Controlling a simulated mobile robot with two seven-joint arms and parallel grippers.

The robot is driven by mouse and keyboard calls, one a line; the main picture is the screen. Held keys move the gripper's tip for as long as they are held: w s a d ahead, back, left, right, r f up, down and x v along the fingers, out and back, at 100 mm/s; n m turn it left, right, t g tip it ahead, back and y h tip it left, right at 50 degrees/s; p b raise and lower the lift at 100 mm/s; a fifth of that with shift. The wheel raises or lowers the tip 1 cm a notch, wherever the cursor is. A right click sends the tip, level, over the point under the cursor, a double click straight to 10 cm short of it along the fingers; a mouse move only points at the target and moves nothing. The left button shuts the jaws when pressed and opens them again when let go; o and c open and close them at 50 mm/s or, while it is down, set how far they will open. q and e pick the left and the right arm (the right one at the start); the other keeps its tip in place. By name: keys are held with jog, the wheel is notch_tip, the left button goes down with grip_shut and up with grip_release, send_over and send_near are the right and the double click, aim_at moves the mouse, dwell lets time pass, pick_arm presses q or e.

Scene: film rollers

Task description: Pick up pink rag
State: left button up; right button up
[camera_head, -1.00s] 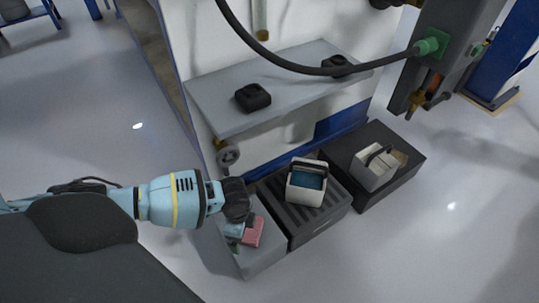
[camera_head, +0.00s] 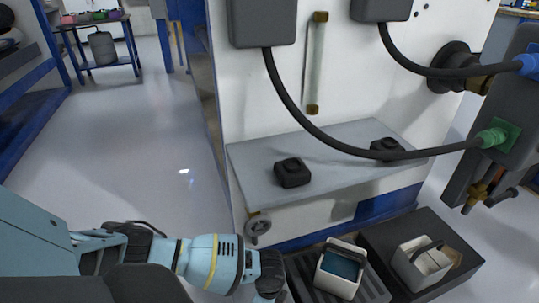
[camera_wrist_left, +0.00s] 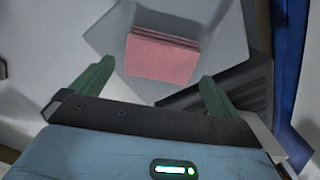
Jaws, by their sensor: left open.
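The pink rag (camera_wrist_left: 162,58) lies folded, with layered edges along its top, on a grey surface (camera_wrist_left: 222,28) in the left wrist view. It is not visible in the head view now. My left gripper (camera_wrist_left: 155,85) is open and empty, its two green fingers spread on either side below the rag. The rag lies ahead of the fingertips, roughly centred between them. In the head view my left gripper (camera_head: 270,284) is at the bottom edge, left of the crates, and its fingers are mostly cut off. My right gripper is not in view.
A dark slatted crate (camera_head: 374,289) holds a white bucket (camera_head: 326,277) with blue inside. Another dark box (camera_head: 470,260) holds a white container (camera_head: 407,267). A grey shelf (camera_head: 345,160) with black knobs juts from the machine above. Open floor lies left.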

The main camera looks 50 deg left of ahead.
pick_arm(q)
notch_tip(320, 180, down, 5)
jog(key=b, duration=0.3)
jog(key=shift+a, duration=0.1)
jog(key=shift+r, duration=0.1)
jog(key=shift+c, duration=0.3)
jog(key=c, duration=0.7)
